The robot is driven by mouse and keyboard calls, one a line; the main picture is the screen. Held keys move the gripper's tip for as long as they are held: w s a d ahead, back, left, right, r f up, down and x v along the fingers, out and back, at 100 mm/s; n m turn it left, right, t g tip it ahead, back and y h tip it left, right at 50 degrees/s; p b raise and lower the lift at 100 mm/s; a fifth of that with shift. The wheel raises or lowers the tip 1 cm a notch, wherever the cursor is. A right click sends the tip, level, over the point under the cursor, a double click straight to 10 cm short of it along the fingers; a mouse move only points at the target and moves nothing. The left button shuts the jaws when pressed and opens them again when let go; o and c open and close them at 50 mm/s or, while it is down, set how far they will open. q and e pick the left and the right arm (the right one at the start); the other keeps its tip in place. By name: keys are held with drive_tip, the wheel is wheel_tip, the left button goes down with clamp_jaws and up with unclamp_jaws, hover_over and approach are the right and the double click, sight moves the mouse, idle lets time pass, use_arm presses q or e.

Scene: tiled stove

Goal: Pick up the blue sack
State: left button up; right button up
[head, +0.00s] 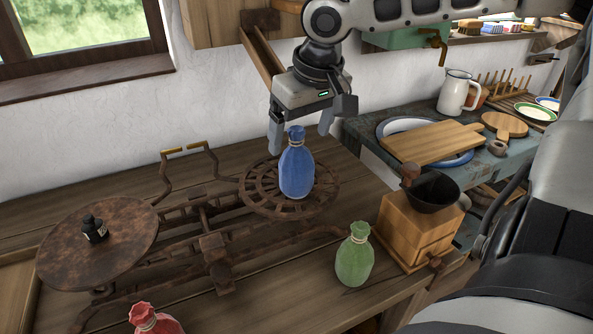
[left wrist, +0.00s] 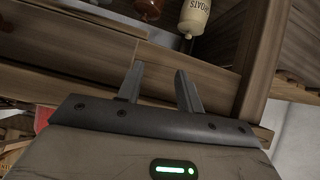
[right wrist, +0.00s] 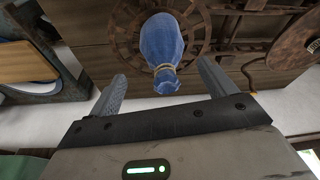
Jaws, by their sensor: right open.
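The blue sack (head: 297,170) stands upright on the right, spoked pan (head: 330,193) of a rusty balance scale. My right gripper (head: 300,140) is above the sack, pointing down, with its fingers open to either side of the sack's tied neck. In the right wrist view the sack (right wrist: 161,45) lies ahead between the open fingers (right wrist: 158,85), and no contact shows. My left gripper (left wrist: 160,85) shows only in its own wrist view, with its fingers apart and nothing between them, facing wooden furniture.
A green sack (head: 354,255) and a wooden coffee grinder (head: 415,230) stand right of the scale. A red sack (head: 155,320) is at the front edge of view. A small black weight (head: 94,229) sits on the left pan (head: 130,250). A wall is behind.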

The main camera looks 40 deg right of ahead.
sight(295, 153)
drive_tip(key=x, duration=0.5)
drive_tip(key=shift+a+f+b, duration=0.15)
drive_tip(key=shift+a+b, duration=0.2)
drive_tip(key=shift+c, duration=0.2)
